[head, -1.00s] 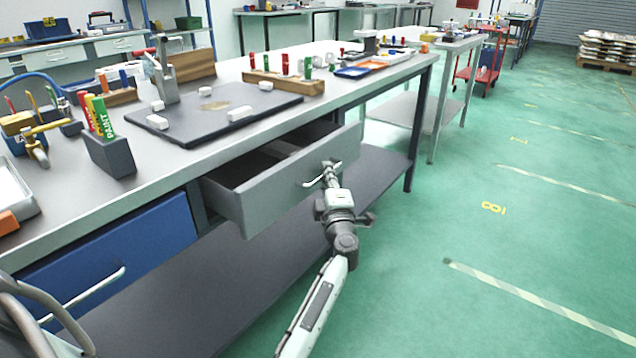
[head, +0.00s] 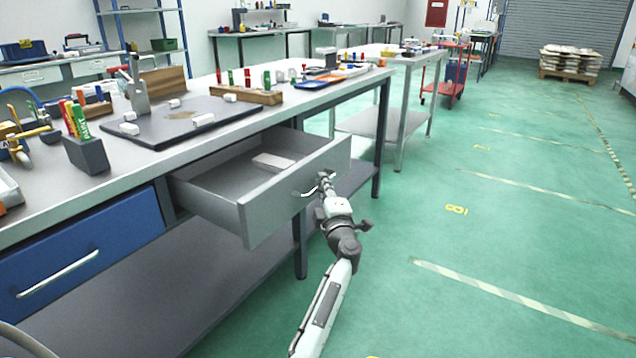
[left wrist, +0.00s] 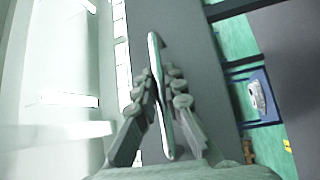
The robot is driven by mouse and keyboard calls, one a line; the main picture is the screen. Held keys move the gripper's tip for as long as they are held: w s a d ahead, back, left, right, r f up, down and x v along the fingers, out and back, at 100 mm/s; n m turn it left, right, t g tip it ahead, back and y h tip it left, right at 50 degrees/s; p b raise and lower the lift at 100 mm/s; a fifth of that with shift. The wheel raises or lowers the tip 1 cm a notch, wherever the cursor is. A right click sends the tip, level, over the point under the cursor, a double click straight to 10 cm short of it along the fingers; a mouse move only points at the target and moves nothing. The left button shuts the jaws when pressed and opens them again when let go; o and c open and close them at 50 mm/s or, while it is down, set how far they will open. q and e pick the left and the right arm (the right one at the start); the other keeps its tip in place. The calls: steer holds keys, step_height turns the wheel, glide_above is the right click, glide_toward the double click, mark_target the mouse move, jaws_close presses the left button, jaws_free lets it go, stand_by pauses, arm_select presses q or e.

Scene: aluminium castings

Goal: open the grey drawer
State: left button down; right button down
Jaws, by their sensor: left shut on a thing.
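The grey drawer (head: 296,190) stands well out from under the workbench in the head view. A small pale block (head: 273,162) lies inside it. My left gripper (head: 323,181) is at the front of the drawer, shut on its silver handle (head: 308,191). The left wrist view shows the handle (left wrist: 158,85) as an upright bar between the two fingers of the gripper (left wrist: 162,105), with the grey drawer front (left wrist: 185,50) behind. My right gripper is not in view.
A blue drawer (head: 85,255) with a long handle is shut, left of the grey one. The bench top (head: 215,140) carries a dark board (head: 185,122), a pen holder (head: 86,153) and a wooden rack (head: 255,97). The green floor (head: 520,235) to the right is clear.

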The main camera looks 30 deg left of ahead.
arm_select(q)
steer(key=shift+d, duration=1.25)
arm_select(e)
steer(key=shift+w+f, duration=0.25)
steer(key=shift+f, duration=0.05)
